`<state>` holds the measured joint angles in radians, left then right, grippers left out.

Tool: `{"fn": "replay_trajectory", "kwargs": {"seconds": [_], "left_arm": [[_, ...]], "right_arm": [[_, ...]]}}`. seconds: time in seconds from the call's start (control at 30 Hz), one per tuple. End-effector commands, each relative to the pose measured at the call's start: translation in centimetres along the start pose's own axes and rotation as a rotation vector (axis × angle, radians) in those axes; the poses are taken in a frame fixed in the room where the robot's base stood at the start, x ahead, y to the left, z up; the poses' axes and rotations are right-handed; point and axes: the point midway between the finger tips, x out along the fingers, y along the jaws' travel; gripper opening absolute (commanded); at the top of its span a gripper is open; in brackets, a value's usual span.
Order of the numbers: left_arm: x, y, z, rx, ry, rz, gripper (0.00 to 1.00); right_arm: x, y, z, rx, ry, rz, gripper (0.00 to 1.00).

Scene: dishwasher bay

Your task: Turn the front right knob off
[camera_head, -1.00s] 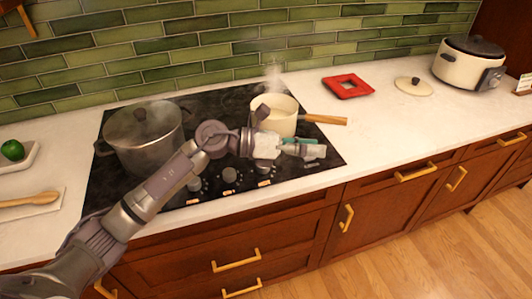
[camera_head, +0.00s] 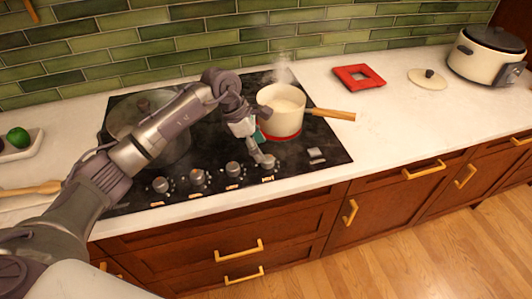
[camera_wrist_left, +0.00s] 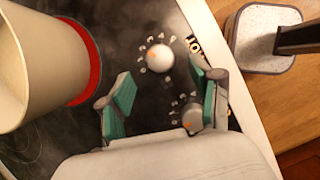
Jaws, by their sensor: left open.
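A row of round grey knobs lines the front of the black cooktop (camera_head: 212,203). The rightmost knob (camera_head: 267,161) lies at my left gripper (camera_head: 259,147), partly hidden by it. In the left wrist view, my left gripper (camera_wrist_left: 163,72) is open, with its teal-padded fingers apart. A pale knob (camera_wrist_left: 159,58) shows between and just beyond the fingertips; I cannot tell whether they touch it. Another knob (camera_wrist_left: 191,118) is partly behind the right-hand finger. A cream saucepan (camera_head: 286,118) sits over a red glowing ring behind the rightmost knob. My right gripper is not in view.
A large steaming pot (camera_head: 125,112) at the left is partly hidden by my left arm. The saucepan's wooden handle (camera_head: 333,114) points right. A red trivet (camera_head: 358,77), a lid (camera_head: 427,79) and a cooker (camera_head: 487,60) are on the counter. The counter's front right is clear.

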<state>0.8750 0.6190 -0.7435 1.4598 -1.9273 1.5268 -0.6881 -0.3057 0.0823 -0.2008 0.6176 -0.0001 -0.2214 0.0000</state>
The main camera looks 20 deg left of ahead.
Motion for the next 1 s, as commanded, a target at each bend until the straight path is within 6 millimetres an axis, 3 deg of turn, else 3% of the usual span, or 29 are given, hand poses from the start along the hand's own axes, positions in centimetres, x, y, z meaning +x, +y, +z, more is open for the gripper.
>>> {"fn": "replay_trajectory", "kwargs": {"seconds": [0.1,0.3,0.67,1.0], "left_arm": [[2.1,-0.1,0.1,-0.002,-0.001,-0.005,0.64],[4.4,0.0,0.1,-0.001,-0.002,-0.001,0.64],[5.1,0.0,0.0,0.0,-0.001,0.0,0.64],[5.0,0.0,0.0,0.0,-0.002,0.0,0.11]], "right_arm": [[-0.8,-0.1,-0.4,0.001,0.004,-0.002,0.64],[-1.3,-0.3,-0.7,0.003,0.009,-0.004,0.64],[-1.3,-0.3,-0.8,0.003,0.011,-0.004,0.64],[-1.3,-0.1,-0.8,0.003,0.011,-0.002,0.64]]}}
